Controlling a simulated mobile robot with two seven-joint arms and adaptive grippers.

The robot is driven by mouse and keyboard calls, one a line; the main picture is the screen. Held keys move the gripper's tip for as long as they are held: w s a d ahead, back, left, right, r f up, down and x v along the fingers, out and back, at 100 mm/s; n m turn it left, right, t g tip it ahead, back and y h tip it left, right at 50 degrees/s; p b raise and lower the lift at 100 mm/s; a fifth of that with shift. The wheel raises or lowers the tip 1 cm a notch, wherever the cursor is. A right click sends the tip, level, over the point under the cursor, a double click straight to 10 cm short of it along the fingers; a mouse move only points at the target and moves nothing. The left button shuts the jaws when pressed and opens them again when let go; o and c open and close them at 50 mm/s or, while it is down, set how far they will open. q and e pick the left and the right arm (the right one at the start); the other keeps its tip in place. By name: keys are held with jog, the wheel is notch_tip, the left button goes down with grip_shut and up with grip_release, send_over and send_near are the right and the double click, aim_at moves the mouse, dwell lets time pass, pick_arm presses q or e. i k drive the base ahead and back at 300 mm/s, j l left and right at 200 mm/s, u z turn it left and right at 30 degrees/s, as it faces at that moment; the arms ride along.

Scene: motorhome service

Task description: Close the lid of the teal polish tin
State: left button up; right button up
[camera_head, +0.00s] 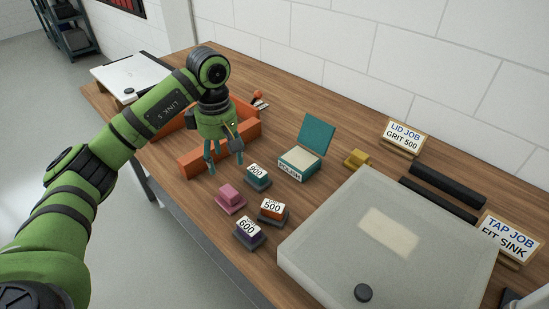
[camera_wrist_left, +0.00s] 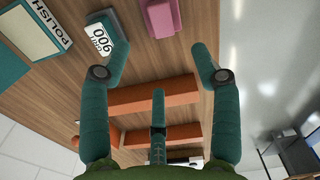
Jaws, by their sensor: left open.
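The teal polish tin (camera_head: 300,162) stands on the wooden bench, right of my left gripper. Its teal lid (camera_head: 317,134) stands raised at the tin's back edge, and the pale inside of the tin shows. The front carries a POLISH label. In the left wrist view the tin (camera_wrist_left: 35,30) is at the upper left, partly cut off by the frame edge. My right gripper is not in view.
An orange tray (camera_head: 188,166) lies below my left gripper. Sanding blocks marked 900 (camera_head: 257,177), 500 (camera_head: 272,210) and 600 (camera_head: 249,234), plus a pink block (camera_head: 230,199), stand in front of the tin. A yellow block (camera_head: 356,158) and a large pale lid panel (camera_head: 330,255) are to the right.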

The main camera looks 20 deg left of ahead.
aim_at(315, 134)
jog(key=j+z, duration=0.25)
jog(key=z, duration=0.2)
jog(key=i+j+z, duration=0.1)
jog(key=j+z, duration=0.15)
jog(key=z, duration=0.2)
jog(key=j+z, duration=0.25)
jog(key=z, duration=0.2)
